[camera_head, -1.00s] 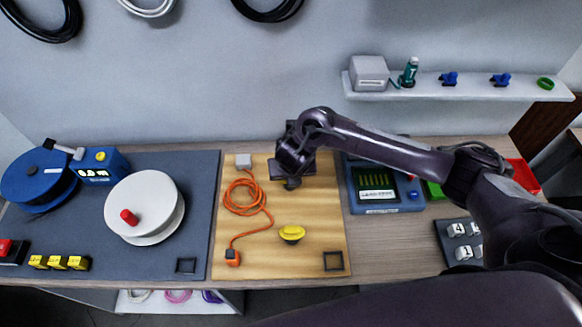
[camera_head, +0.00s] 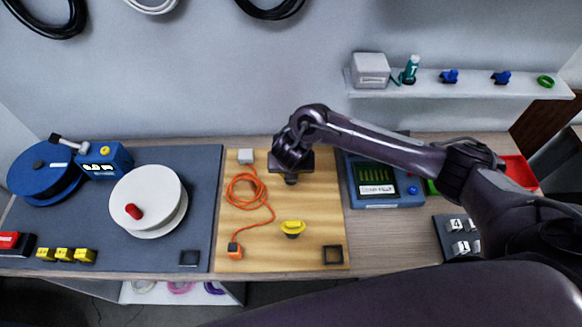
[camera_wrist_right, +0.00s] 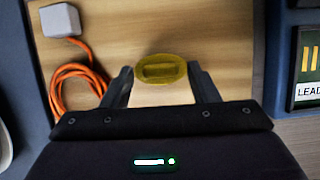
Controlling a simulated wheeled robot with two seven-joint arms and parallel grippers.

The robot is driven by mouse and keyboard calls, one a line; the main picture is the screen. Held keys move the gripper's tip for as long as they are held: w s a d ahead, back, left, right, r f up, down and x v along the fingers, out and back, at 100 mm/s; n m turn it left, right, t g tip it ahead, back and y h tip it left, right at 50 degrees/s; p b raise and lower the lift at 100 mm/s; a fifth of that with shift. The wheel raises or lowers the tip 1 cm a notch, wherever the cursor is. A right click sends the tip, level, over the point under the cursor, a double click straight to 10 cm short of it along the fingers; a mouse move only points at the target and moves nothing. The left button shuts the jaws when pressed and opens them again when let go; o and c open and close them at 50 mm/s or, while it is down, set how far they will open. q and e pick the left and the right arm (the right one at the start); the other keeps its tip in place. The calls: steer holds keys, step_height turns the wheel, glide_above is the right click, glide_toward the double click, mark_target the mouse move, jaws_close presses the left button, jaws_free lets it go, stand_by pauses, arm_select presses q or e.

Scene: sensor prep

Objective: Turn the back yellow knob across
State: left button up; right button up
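The back yellow knob (camera_wrist_right: 160,68) shows in the right wrist view on the wooden board, its raised grip bar running left to right. In the head view it is hidden behind my right gripper (camera_head: 291,180), which points down over the back of the board. In the wrist view the right gripper (camera_wrist_right: 163,87) is open, with one finger on each side of the knob and visible gaps; I cannot tell how deep the fingers reach. A second yellow knob (camera_head: 292,227) sits nearer the front of the board. My left gripper is not in view.
An orange cable (camera_head: 243,196) with a grey block (camera_head: 246,156) lies left of the gripper on the wooden board (camera_head: 262,258). A blue instrument (camera_head: 407,192) stands to the right. A white reel (camera_head: 147,196) stands on the dark mat at left.

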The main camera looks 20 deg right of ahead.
steer(key=p+v, duration=0.2)
steer(key=v, duration=0.5)
steer(key=shift+s+r+p, duration=0.15)
steer(key=shift+r+p, duration=0.25)
steer(key=shift+f, duration=0.1)
stand_by(0.4)
